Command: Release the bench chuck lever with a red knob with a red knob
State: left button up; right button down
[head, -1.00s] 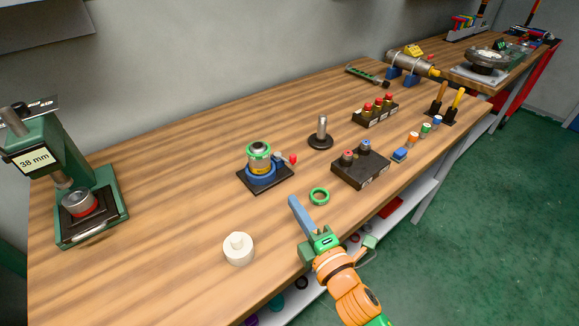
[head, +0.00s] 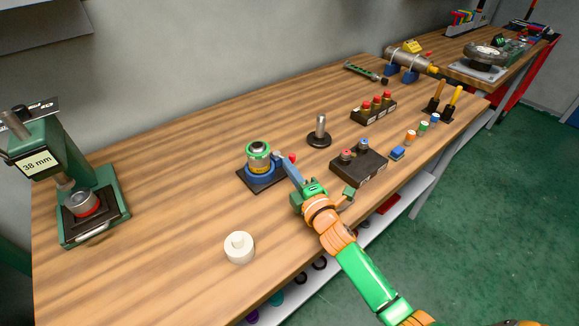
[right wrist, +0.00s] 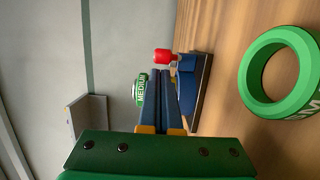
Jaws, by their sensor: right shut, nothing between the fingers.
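The bench chuck (head: 262,178), blue on a dark square plate, stands mid-bench and holds a metal cylinder with a green ring (head: 257,149) on top. Its lever ends in a red knob (head: 292,157). My right gripper (head: 279,158) is shut and empty, its fingertips at the chuck's right side near the knob. In the right wrist view the red knob (right wrist: 162,55) appears just beyond the closed fingertips (right wrist: 161,72); whether they touch cannot be told. The lever arm is mostly hidden. My left gripper is not in view.
A loose green ring (right wrist: 281,72) lies on the bench, hidden by my arm in the head view. A black block (head: 358,166) and a dark post (head: 320,132) stand to the right. A white knobbed piece (head: 239,248) sits nearer the front; a green press (head: 92,205) stands left.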

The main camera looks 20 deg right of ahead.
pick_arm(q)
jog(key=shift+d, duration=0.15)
pick_arm(e)
jog(key=shift+w+d+n+y, duration=0.1)
jog(key=shift+d+n+y, duration=0.35)
jog(key=shift+n+y, duration=0.5)
